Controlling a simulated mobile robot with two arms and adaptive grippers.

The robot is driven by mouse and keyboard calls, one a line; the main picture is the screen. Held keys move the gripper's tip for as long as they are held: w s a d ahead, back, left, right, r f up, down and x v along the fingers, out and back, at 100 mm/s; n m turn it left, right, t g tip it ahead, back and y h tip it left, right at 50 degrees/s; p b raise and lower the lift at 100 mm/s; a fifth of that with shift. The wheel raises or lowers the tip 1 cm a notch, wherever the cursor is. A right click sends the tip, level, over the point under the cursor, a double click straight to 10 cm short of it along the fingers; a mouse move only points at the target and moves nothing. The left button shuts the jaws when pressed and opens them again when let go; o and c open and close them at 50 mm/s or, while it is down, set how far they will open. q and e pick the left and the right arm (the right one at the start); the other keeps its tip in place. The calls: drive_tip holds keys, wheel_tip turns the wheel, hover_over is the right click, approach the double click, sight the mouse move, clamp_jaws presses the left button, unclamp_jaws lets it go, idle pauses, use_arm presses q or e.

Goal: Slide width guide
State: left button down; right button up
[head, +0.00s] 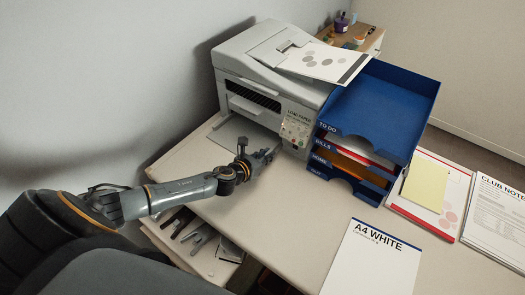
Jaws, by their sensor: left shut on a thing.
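The printer (262,85) is a light grey box at the back of the desk, against the wall. Its pulled-out paper tray (226,133) sticks out low at the front. My left gripper (270,153) is at the right front part of this tray, below the control panel. Its fingers are shut on a small part there, which I take to be the width guide; the fingers mostly hide it. My right gripper is not in view.
Blue stacked letter trays (385,105) stand close to the right of the printer. A sheet with grey dots (322,62) lies on the printer's top. An A4 WHITE paper pack (372,262) lies at the front. The desk (270,215) is clear in the middle.

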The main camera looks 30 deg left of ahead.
use_arm(q)
drive_tip(key=c, duration=1.4)
unclamp_jaws()
drive_tip(key=shift+o, duration=0.2)
drive_tip(key=v, duration=1.2)
drive_tip(key=shift+s, duration=0.1)
